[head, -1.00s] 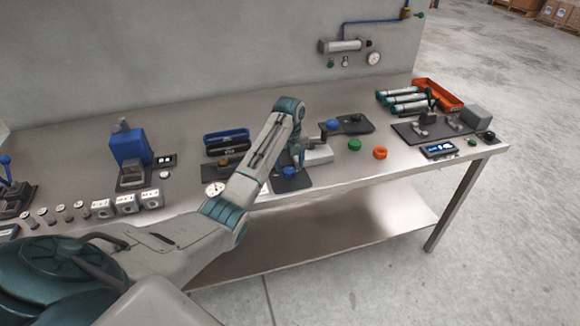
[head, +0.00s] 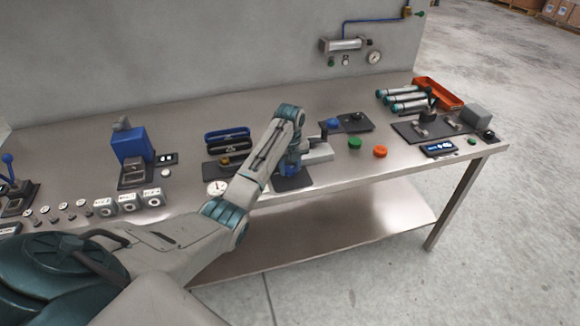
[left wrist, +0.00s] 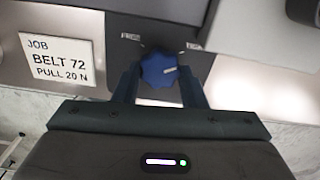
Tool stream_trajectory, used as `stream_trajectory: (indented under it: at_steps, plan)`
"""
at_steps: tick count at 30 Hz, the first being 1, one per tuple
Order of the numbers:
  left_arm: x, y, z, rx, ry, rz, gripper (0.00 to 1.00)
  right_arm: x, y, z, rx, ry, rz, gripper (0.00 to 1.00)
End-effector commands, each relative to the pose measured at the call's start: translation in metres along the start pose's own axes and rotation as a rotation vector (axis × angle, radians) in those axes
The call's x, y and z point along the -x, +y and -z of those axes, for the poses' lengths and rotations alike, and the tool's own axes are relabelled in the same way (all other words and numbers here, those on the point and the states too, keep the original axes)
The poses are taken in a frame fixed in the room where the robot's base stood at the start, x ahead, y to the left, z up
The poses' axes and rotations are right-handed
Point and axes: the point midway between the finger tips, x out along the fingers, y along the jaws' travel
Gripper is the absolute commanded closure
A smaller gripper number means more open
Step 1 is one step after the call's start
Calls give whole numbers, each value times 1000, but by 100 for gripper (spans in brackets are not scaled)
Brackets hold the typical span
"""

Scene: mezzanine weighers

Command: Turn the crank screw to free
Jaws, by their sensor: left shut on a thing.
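The crank screw is a blue lobed knob (left wrist: 159,70) on a dark plate, with a white pointer line pointing right in the left wrist view. Small labels stand on the plate to both sides above it, too small to read surely. My left gripper (left wrist: 160,88) is shut on the knob, one finger on each side. In the head view my left gripper (head: 289,168) reaches down to the dark base plate (head: 294,183) near the table's front edge and mostly hides the knob. My right gripper is not in view.
A card reading "JOB BELT 72 PULL 20 N" (left wrist: 62,60) lies left of the plate. A grey block (head: 318,152) adjoins the plate. A round dial (head: 215,188), a green knob (head: 355,143) and an orange knob (head: 380,151) stand nearby. Open floor lies beyond the front edge.

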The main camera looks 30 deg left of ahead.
Motion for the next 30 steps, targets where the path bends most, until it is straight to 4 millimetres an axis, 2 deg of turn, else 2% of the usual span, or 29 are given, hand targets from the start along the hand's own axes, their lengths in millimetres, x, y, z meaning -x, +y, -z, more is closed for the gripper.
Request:
stream_trajectory:
  at_steps: [11,30]
  plan:
    - [5,-1,0,188,1,-2,85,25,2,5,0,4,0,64]
    - [5,-3,-2,791,-1,0,85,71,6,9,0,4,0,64]
